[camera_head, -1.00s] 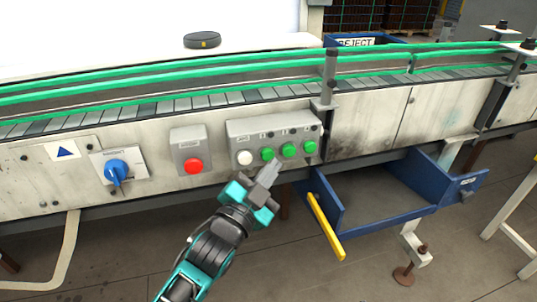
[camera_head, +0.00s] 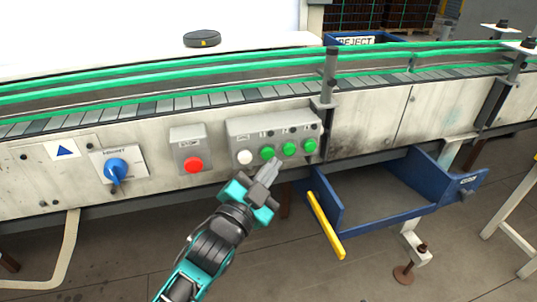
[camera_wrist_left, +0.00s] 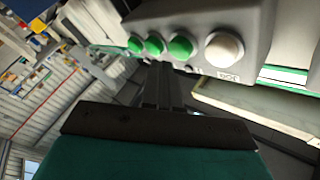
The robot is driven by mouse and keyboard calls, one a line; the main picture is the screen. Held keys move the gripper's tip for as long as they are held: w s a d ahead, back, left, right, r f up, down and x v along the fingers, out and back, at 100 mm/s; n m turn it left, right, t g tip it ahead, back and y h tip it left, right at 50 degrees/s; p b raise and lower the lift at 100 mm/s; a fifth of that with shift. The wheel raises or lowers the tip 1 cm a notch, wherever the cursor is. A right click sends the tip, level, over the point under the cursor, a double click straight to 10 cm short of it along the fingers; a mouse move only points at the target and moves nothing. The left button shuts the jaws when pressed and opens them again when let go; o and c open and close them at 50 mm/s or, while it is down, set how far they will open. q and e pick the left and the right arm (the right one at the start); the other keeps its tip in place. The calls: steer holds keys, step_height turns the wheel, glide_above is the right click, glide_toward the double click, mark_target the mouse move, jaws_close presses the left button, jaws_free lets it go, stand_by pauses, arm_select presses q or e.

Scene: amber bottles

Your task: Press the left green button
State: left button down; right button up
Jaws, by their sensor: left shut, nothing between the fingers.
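The left green button (camera_head: 267,153) is on a grey button box (camera_head: 240,128) on the conveyor's side, right of a white button (camera_head: 245,157). Two more green buttons, the middle one (camera_head: 289,149) and the right one (camera_head: 309,146), follow to its right. My left gripper (camera_head: 270,164) is shut and empty, its fingertips just below the left green button; I cannot tell whether they touch it. In the left wrist view the fingers (camera_wrist_left: 160,75) point at the box, and the left green button (camera_wrist_left: 181,47) shows beside the white one. My right gripper is not in view.
Left of the box are a red stop button (camera_head: 193,165) and a blue rotary switch (camera_head: 117,170). A blue open bin (camera_head: 387,222) with a yellow handle (camera_head: 325,226) juts out below right. The conveyor with green rails (camera_head: 150,92) runs above.

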arm_select(q)
steer(key=shift+w, duration=0.15)
stand_by(0.6)
steer(key=shift+w+a, duration=0.15)
steer(key=shift+w, duration=0.15)
